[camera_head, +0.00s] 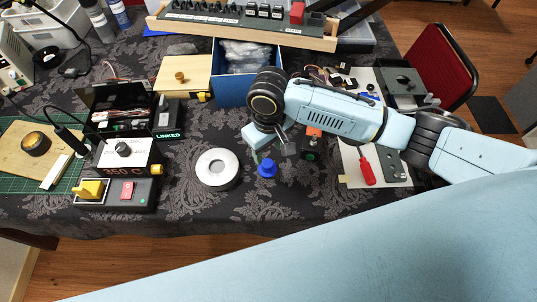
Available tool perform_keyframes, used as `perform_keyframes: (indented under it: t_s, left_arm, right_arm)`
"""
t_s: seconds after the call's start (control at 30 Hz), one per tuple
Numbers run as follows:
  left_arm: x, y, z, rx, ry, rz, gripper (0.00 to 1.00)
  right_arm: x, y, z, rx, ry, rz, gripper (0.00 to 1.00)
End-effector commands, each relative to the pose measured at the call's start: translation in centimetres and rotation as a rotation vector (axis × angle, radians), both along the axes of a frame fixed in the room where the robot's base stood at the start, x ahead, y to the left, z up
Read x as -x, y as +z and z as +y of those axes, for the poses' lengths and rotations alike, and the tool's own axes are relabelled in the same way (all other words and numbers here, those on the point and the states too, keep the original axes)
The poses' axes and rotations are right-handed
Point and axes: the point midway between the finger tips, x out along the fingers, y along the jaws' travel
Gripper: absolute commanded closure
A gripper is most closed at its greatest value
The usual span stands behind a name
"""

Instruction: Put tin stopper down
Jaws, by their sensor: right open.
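A blue knob-shaped stopper (267,169) stands on the dark patterned tablecloth near the middle of the table. A round silver tin (217,169) with a pale centre lies just to its left, apart from it. My right gripper (269,146) comes in from the right and points down just above and behind the stopper. It is open, with nothing visible held in it. Whether its fingertips touch the stopper cannot be told. My left gripper is not in view.
A blue open box (230,92) stands behind my right gripper. A soldering station (127,158) is at left. A red screwdriver (367,170) lies on a white sheet at right. The cloth (215,210) in front of the tin is clear.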

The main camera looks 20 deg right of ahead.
Motion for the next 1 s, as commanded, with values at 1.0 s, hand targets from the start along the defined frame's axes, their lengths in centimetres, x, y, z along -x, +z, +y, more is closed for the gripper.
perform_keyframes:
  t_s: [1.0]
  left_arm:
    - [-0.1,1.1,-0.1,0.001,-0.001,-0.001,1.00]
  right_arm:
    - [0.0,5.9,-0.1,0.000,-0.001,0.001,0.49]
